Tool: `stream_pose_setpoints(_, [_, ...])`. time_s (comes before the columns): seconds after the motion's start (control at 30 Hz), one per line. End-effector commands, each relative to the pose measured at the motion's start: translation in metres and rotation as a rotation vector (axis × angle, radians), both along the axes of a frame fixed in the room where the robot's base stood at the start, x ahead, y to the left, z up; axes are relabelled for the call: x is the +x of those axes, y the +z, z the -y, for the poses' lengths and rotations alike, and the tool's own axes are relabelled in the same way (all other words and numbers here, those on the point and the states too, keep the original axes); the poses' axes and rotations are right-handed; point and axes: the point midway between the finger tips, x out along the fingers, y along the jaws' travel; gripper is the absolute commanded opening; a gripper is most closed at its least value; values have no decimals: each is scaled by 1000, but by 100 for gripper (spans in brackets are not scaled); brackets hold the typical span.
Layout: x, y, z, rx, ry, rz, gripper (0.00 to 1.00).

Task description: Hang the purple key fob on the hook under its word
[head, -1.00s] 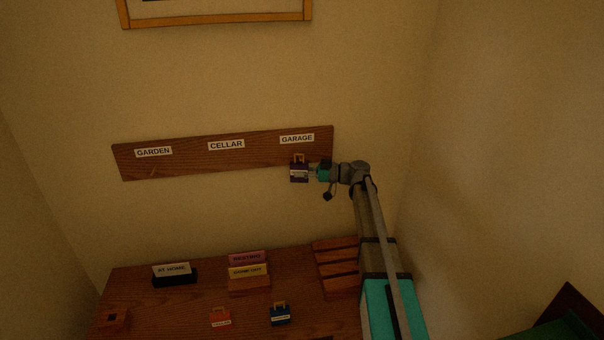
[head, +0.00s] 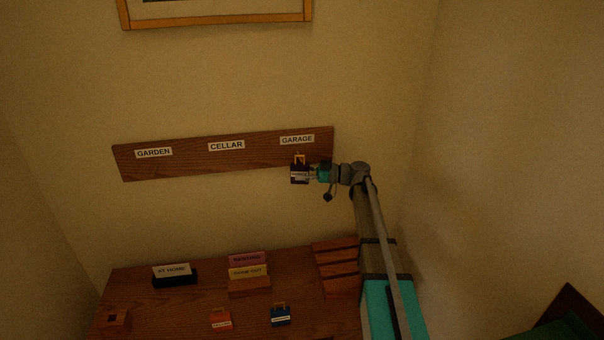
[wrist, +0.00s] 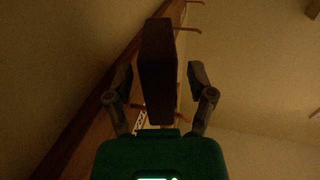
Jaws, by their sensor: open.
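The purple key fob (head: 300,176) is at the wooden hook board (head: 190,163), just below the word GARAGE (head: 297,139), with its loop at the top. In the wrist view the fob (wrist: 158,75) stands between the two fingers of my gripper (wrist: 158,85). The fingers are open, with a gap visible on both sides of the fob. Hooks (wrist: 186,30) stick out from the board in the wrist view. The hook under GARAGE is hard to see in the head view, but the fob's loop is at its place; I cannot make out the contact.
Below, the desk (head: 130,285) holds an orange fob (head: 221,319), a blue fob (head: 281,316), a dark block with an AT HOME card (head: 172,270), stacked cards (head: 248,271) and a slatted wooden rack (head: 338,268). The wall beside the board is clear. A framed picture (head: 215,19) hangs above.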

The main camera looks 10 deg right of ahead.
Motion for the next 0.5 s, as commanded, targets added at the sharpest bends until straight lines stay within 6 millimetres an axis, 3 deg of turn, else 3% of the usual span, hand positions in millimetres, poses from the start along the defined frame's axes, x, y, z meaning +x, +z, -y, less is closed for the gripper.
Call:
stream_pose_setpoints(0.27, [0, 0, 2, 0, 0, 0, 70])
stream_pose_setpoints(0.5, [-4, 0, 18, 0, -2, 0, 70])
